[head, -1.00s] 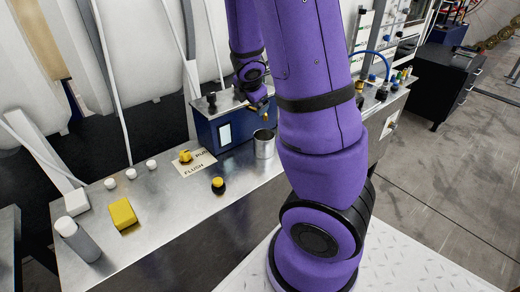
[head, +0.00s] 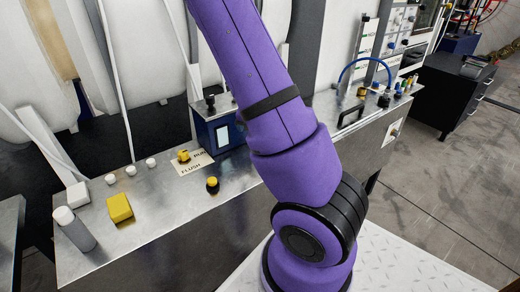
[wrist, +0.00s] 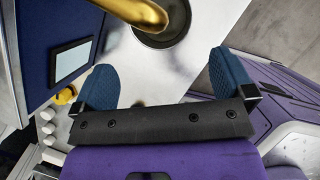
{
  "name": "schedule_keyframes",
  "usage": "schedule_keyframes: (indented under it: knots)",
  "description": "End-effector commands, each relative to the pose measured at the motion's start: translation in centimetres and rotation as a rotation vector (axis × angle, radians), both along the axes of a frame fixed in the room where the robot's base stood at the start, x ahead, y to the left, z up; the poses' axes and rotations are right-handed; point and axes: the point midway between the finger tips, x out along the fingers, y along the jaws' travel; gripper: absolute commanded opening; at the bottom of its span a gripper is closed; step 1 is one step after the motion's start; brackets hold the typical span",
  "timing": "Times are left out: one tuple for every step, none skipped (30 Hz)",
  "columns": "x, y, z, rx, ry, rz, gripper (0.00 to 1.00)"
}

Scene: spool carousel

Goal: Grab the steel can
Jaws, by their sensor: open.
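In the wrist view the steel can (wrist: 168,40) is at the top centre, its round dark opening facing the camera. A gold curved spout (wrist: 142,12) hangs across its mouth and hides part of it. My gripper (wrist: 168,80) is open, its two blue padded fingers apart with nothing between them. The can lies beyond the fingertips, roughly centred between them. In the head view my purple arm hides both the can and the gripper.
A blue box (head: 222,130) with a pale screen stands on the steel bench (head: 150,230). A yellow-and-black button (head: 212,186), yellow block (head: 120,208), grey bottle (head: 75,231) and several white knobs are to the left.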

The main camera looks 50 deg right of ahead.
Motion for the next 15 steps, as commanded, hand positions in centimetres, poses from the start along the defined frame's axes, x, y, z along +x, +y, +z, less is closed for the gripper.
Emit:
schedule_keyframes:
  knots:
    - [-0.1, -0.2, -0.3, 0.002, 0.001, -0.004, 1.00]
    - [-0.1, -0.2, -0.4, 0.002, 0.004, -0.004, 1.00]
    - [-0.1, -0.3, -0.6, 0.003, 0.006, -0.004, 1.00]
    - [-0.1, -0.3, -0.7, 0.003, 0.008, -0.004, 1.00]
    - [-0.2, -0.3, -0.8, 0.004, 0.009, -0.005, 1.00]
    - [-0.2, -0.3, -1.0, 0.004, 0.011, -0.006, 1.00]
    - [-0.2, -0.4, -1.1, 0.005, 0.012, -0.006, 1.00]
    - [-0.2, -0.4, -1.2, 0.005, 0.013, -0.005, 1.00]
    - [-0.2, -0.5, -1.3, 0.006, 0.014, -0.006, 1.00]
    - [-0.2, -0.5, -1.4, 0.006, 0.015, -0.007, 1.00]
    - [-0.2, -0.5, -1.5, 0.006, 0.015, -0.006, 1.00]
    - [-0.2, -0.6, -1.7, 0.007, 0.015, -0.006, 1.00]
    - [-0.2, -0.6, -1.7, 0.007, 0.015, -0.006, 1.00]
    - [-0.2, -0.6, -1.8, 0.007, 0.017, -0.005, 1.00]
    - [-0.1, -0.7, -1.9, 0.006, 0.017, -0.005, 1.00]
